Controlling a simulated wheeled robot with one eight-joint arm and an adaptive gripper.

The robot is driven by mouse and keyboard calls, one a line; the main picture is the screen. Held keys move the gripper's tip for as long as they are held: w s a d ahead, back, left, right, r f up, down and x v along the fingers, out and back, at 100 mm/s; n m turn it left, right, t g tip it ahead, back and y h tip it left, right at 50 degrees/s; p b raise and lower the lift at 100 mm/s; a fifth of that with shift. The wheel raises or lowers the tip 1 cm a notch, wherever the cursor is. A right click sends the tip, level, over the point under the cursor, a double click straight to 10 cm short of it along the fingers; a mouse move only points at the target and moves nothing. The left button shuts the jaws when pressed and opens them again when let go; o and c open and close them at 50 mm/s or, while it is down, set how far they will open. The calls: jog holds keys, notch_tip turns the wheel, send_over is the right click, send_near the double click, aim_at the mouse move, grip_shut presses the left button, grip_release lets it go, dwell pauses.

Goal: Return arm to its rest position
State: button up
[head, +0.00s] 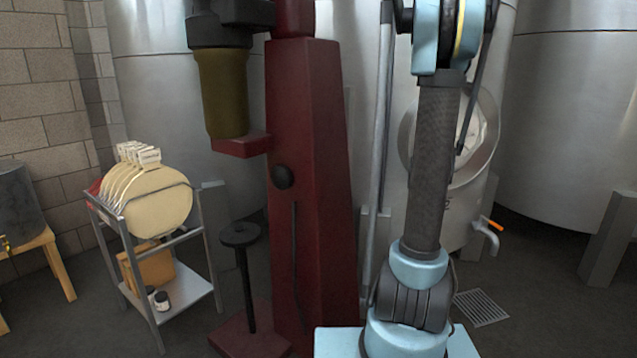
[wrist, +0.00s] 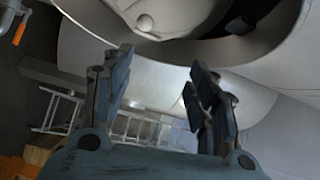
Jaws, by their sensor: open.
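My arm stands upright on its light-blue base in the right half of the head view, and its upper end runs out of the top of the picture. My gripper (wrist: 160,92) shows in the wrist view with its two blue-grey fingers spread wide apart. Nothing is between the fingers. The gripper itself is out of the head view. Behind the fingers, a pale curved tank surface with a round opening (wrist: 240,35) fills the upper part of the wrist view.
A dark red machine column (head: 310,180) stands left of my arm. A metal cart (head: 180,306) with round cream plates (head: 155,200) is farther left. Large steel tanks (head: 565,120) stand behind. A tap with an orange handle (head: 487,232) juts out right of my arm.

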jog(key=s+a+n+t+y, duration=0.25)
jog(key=a+n+y, duration=0.9)
jog(key=a, duration=0.95)
jog(key=s+a+f+n+g+y, duration=0.3)
jog(key=s+a+f+n+g, duration=0.4)
jog(key=s+a, duration=0.5)
jog(key=s+d+f+n+g+h, duration=0.1)
jog(key=s+f, duration=0.3)
jog(key=s, duration=0.4)
jog(key=s+d+f+n+g+h, duration=0.1)
jog(key=s+f+g, duration=0.3)
jog(key=s, duration=0.5)
jog(key=s+d+f+n+g+h, duration=0.1)
jog(key=s+d+f+n+g, duration=0.1)
jog(key=s+f, duration=0.4)
jog(key=shift+s+n+g, duration=0.45)
jog(key=shift+s+n, duration=0.3)
jog(key=shift+s, duration=0.5)
jog(key=shift+h, duration=0.25)
jog(key=shift+w+f, duration=0.25)
jog(key=shift+w, duration=0.2)
